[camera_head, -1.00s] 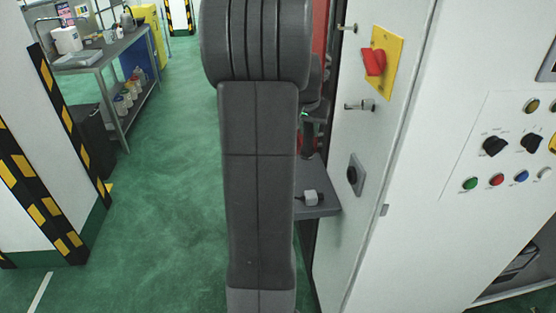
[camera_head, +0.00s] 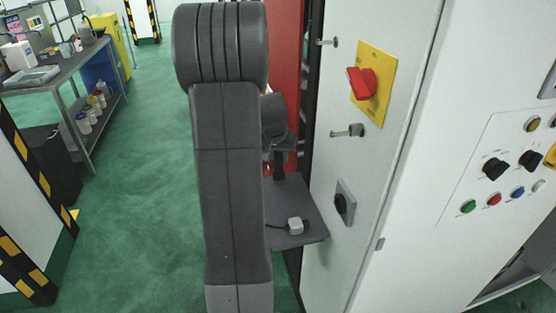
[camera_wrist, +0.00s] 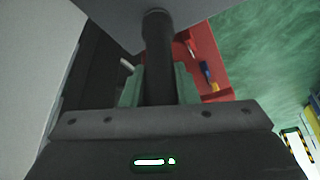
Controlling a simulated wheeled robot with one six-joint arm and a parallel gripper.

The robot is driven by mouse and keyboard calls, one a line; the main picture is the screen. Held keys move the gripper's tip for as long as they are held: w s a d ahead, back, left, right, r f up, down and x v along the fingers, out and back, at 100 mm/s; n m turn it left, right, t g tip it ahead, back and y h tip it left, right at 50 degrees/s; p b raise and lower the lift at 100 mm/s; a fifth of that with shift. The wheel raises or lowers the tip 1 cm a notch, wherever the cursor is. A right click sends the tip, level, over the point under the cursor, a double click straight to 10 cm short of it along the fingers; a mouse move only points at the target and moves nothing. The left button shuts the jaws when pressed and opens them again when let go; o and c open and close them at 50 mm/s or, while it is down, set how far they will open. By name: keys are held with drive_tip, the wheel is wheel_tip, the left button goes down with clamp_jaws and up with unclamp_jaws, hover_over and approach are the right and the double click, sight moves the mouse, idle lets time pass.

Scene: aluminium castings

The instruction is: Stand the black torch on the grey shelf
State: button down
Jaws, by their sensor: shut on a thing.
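The black torch (camera_wrist: 158,55) is held between the pale green fingers of my gripper (camera_wrist: 160,82) in the wrist view. Its far end points at a grey surface, which looks like the shelf (camera_wrist: 110,12), at the top of that view; I cannot tell whether they touch. In the head view the grey shelf (camera_head: 312,228) juts out from the white cabinet, partly hidden behind my arm. A dark upright piece over the shelf's back part may be the torch (camera_head: 280,165). My gripper is mostly hidden there by my arm.
A small white block with a dark cable (camera_head: 295,226) lies on the shelf's front part. A red panel (camera_head: 286,45) stands behind.

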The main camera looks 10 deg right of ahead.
drive_tip(key=shift+f, duration=0.9)
drive_tip(key=shift+f, duration=0.25)
drive_tip(key=c, duration=1.1)
unclamp_jaws()
drive_tip(key=shift+r, duration=0.1)
drive_tip(key=shift+r, duration=0.4)
drive_tip(key=v, duration=1.1)
drive_tip(key=shift+s+r+b, duration=0.1)
drive_tip(key=shift+r+b, duration=0.15)
drive_tip(key=shift+b, duration=0.15)
